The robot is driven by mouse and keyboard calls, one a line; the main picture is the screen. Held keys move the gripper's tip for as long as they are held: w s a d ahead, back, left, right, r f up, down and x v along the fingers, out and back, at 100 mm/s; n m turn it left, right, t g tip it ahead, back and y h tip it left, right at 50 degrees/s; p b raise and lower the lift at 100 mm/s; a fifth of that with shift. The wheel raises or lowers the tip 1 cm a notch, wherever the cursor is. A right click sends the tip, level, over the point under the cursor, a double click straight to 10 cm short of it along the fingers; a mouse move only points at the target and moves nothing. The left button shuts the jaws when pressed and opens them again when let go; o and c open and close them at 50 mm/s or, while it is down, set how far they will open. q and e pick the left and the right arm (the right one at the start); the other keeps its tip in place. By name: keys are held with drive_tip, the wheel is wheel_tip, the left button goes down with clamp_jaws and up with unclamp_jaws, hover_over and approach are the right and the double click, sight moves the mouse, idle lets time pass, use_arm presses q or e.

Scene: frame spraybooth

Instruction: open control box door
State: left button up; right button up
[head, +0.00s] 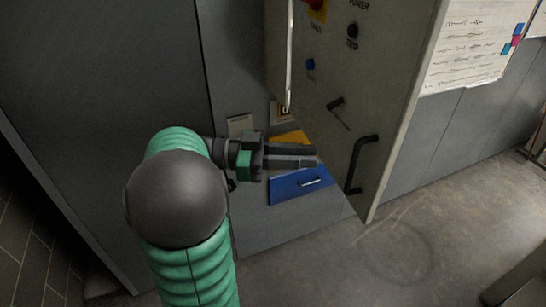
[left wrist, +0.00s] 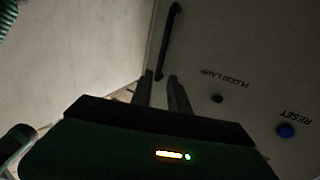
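The control box door (head: 345,90) is a pale panel with a black bar handle (head: 361,164) near its lower right edge. The door seems to stand out at an angle from the grey wall, its lower right corner over the floor. My left gripper (head: 318,159) is left of the handle, in front of the door's lower part. In the left wrist view its two fingers (left wrist: 160,90) are apart with nothing between them, and the handle (left wrist: 168,40) shows just beyond the tips. I cannot tell whether a finger touches the door. My right gripper is not in view.
Papers (head: 480,40) hang at right.

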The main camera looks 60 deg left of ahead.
use_arm(q)
drive_tip(key=v, duration=0.6)
drive_tip(key=shift+s+a, duration=0.15)
drive_tip(key=shift+a, duration=0.15)
